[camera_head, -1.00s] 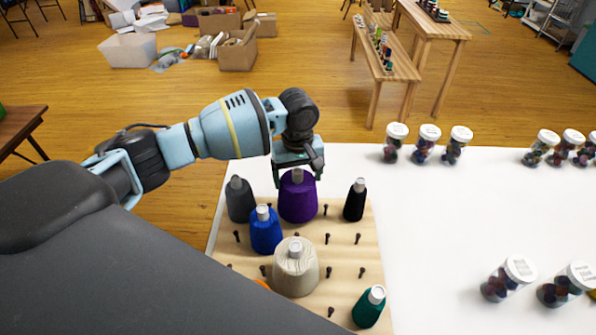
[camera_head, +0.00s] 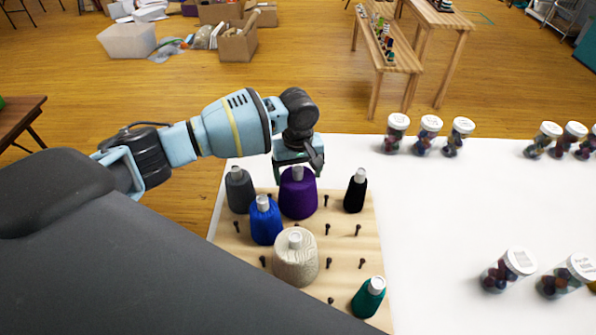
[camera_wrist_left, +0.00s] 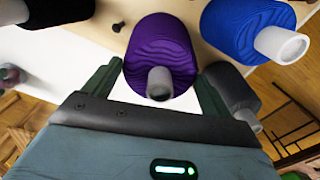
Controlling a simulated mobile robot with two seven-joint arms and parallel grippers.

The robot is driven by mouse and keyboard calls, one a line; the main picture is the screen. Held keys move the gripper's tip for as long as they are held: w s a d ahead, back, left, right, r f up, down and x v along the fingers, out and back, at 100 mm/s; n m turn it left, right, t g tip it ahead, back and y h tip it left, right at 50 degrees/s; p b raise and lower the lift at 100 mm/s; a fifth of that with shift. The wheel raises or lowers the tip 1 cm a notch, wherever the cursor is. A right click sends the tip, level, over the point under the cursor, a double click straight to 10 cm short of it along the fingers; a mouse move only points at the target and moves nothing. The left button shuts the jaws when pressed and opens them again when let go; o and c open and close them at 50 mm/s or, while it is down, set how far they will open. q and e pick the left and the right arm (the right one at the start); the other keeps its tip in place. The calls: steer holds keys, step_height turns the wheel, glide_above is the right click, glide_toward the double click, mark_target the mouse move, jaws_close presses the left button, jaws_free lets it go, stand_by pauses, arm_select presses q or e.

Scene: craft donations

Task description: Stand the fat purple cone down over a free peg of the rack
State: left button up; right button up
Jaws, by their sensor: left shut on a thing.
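The fat purple cone (camera_head: 298,197) stands upright at the back of the wooden peg rack (camera_head: 343,250), its pale tip up. My left gripper (camera_head: 298,173) is above it with its fingers on either side of the cone's upper part. In the left wrist view the purple cone (camera_wrist_left: 160,48) sits between the two green fingers, and the gripper is shut on it. The cone hides whatever is under its base, so I cannot tell whether a peg is inside it. Several free dark pegs (camera_head: 358,230) show on the rack. My right gripper is not in view.
A grey cone (camera_head: 239,192) and a blue cone (camera_head: 265,222) are close on the left. A black cone (camera_head: 356,192) stands to the right. A cream cone (camera_head: 296,260) and a teal cone (camera_head: 368,298) are nearer. Jars (camera_head: 397,133) stand on the white table (camera_head: 450,220).

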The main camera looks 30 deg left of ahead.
arm_select(q)
steer(key=shift+f, duration=0.15)
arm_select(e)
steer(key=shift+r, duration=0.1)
arm_select(q)
steer(key=o, duration=1.5)
steer(key=shift+f, duration=0.1)
step_height(320, 180, up, 8)
steer(key=shift+f+p, duration=0.25)
steer(key=shift+p, duration=0.25)
steer(key=shift+r, duration=0.25)
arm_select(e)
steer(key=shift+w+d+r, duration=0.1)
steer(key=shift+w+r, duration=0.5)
arm_select(q)
steer(key=shift+f, duration=0.1)
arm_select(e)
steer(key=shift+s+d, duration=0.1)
